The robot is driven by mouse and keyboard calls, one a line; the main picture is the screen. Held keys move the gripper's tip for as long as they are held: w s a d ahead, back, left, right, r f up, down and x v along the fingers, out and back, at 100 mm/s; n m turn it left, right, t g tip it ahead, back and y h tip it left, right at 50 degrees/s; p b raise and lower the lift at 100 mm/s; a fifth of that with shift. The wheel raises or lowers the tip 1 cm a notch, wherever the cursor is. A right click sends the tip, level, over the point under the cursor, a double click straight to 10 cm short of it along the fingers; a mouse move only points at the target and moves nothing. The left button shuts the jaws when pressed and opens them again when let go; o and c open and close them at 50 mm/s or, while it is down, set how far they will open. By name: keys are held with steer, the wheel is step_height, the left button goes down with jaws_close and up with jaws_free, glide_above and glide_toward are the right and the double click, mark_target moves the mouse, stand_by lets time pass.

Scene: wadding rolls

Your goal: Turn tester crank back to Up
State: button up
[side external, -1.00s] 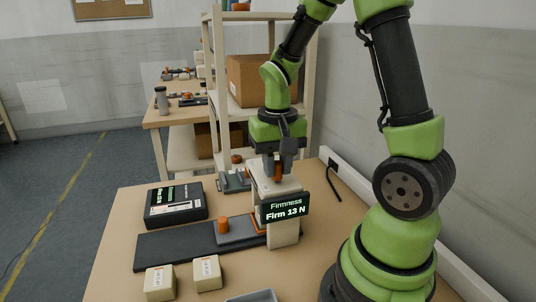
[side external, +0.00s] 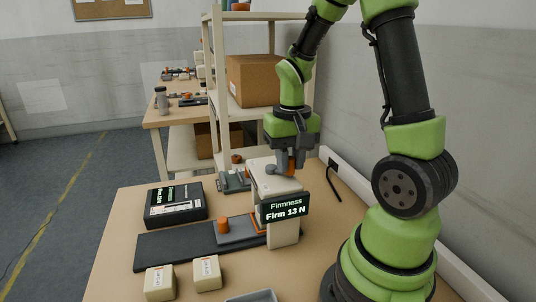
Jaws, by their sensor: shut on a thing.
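The tester (side external: 284,235) is a cream stand on the table with a dark display (side external: 284,208) reading "Firmness, Firm 13 N". Its crank has a grey hub (side external: 270,171) on top of the tester's head and an orange handle (side external: 291,167). My gripper (side external: 286,165) points down over the head and is shut on the crank's orange handle, to the right of the hub. The fingers hide part of the handle.
A dark slab with a grey plate (side external: 238,230) and an orange knob lies before the tester. Two cream blocks (side external: 160,282) (side external: 207,273) stand in front. A black box (side external: 175,204) lies left. A shelf rack (side external: 217,90) stands behind.

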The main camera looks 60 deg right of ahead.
steer(key=shift+w+d, duration=0.2)
steer(key=shift+d, duration=1.05)
steer(key=shift+w+d, duration=0.95)
steer(key=shift+w+d, duration=0.25)
steer(key=shift+w, duration=1.05)
steer(key=shift+w, duration=0.1)
